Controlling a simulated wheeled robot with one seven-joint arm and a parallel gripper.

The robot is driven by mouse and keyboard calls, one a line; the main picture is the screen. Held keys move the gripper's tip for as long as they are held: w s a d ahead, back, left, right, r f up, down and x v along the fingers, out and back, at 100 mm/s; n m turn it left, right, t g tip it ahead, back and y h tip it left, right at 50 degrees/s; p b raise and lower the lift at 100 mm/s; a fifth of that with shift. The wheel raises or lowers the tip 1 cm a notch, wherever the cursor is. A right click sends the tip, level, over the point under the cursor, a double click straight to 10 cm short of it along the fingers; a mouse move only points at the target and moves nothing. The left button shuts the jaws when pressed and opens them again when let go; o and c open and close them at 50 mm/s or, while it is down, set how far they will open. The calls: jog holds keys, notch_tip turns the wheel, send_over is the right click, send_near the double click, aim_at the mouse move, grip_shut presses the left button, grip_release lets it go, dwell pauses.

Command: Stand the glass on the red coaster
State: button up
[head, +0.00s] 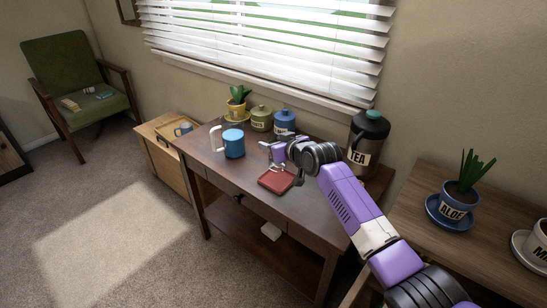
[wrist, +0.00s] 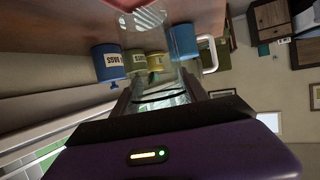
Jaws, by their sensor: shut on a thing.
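The red coaster (head: 276,181) lies flat and bare on the dark wooden desk, near its front edge. My gripper (head: 268,153) is above the desk, just behind the coaster in the head view. In the wrist view my gripper (wrist: 158,92) is shut on the clear glass (wrist: 147,38), which sits between the two fingers. Canisters show through the glass. In the head view the glass can hardly be made out. I cannot tell whether its base touches the desk.
A blue mug (head: 233,143) with a white handle stands left of my gripper. A potted plant (head: 237,103), a green canister (head: 261,118) and a blue canister (head: 284,122) line the back. A dark TEA urn (head: 368,138) stands at the right. The desk's front left is clear.

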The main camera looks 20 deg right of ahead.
jog(key=shift+f+b, duration=0.4)
jog(key=shift+f, duration=1.85)
jog(key=shift+f, duration=0.1)
jog(key=shift+f, duration=0.15)
jog(key=o, duration=1.6)
jog(key=shift+c, duration=0.2)
jog(key=shift+r, duration=0.25)
jog(key=p+v, duration=0.2)
jog(key=v, duration=1)
jog(key=shift+p, duration=0.35)
